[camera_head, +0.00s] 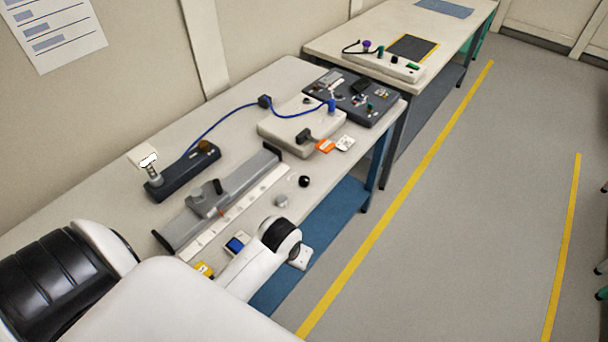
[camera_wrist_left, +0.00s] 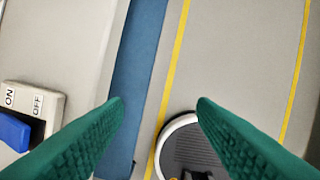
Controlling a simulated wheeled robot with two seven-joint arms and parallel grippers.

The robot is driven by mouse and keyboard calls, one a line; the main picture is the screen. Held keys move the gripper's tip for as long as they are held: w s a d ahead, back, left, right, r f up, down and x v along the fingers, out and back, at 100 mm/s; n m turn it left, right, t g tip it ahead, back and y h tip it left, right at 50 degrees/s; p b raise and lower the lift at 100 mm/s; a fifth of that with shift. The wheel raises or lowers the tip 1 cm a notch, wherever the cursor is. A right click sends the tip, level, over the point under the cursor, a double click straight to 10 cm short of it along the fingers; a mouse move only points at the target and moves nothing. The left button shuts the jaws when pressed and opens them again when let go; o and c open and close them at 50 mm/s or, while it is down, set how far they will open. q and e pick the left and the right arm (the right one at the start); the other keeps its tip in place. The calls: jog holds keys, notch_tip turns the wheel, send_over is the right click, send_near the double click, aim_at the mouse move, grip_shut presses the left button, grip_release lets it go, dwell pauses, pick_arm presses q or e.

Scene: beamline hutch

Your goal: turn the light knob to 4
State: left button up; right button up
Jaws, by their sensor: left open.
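No label marks a light knob legibly. A dark box (camera_head: 185,174) at the back left of the near bench has a lamp-like white head on a post and a round brown knob (camera_head: 207,147) on its far end; its setting is too small to read. A loose black round piece (camera_head: 304,181) and a grey one (camera_head: 281,201) lie near the bench's front edge. My left arm reaches in from the lower left, hiding its fingers in the head view. In the left wrist view my left gripper (camera_wrist_left: 160,105) is open and empty, its green fingers apart above the bench edge and floor. My right gripper is not seen.
A blue rocker switch (camera_head: 237,243), marked ON and OFF in the left wrist view (camera_wrist_left: 14,130), sits near my left arm. A grey rail (camera_head: 225,195) lies along the bench. A blue cable (camera_head: 215,122) runs behind to a white box (camera_head: 285,128).

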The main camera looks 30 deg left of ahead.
aim_at(304, 178)
pick_arm(q)
jog(key=w+a+r+n, duration=0.1)
jog(key=w+a+n, duration=0.1)
jog(key=w, duration=0.3)
jog(key=w+a+r+n+g, duration=0.1)
jog(key=w+a+n, duration=0.2)
jog(key=w, duration=0.3)
jog(key=w+a+r+n, duration=0.2)
jog(key=w+a, duration=0.2)
jog(key=w, duration=0.1)
jog(key=shift+w+r+n+g, duration=0.1)
jog(key=shift+w+n+g, duration=0.2)
jog(key=w+a+r+n+g+h, duration=0.1)
jog(key=w+a+r+n, duration=0.2)
jog(key=w+r+n, duration=0.4)
jog(key=shift+m, duration=0.8)
jog(key=f, duration=0.3)
jog(key=w+f, duration=0.1)
jog(key=f, duration=0.3)
jog(key=f+b, duration=0.1)
jog(key=f, duration=0.3)
jog(key=shift+w+a+f, duration=0.15)
jog(key=shift+a, duration=0.05)
jog(key=shift+f, duration=0.65)
jog(key=shift+c, duration=0.3)
jog(key=c, duration=0.9)
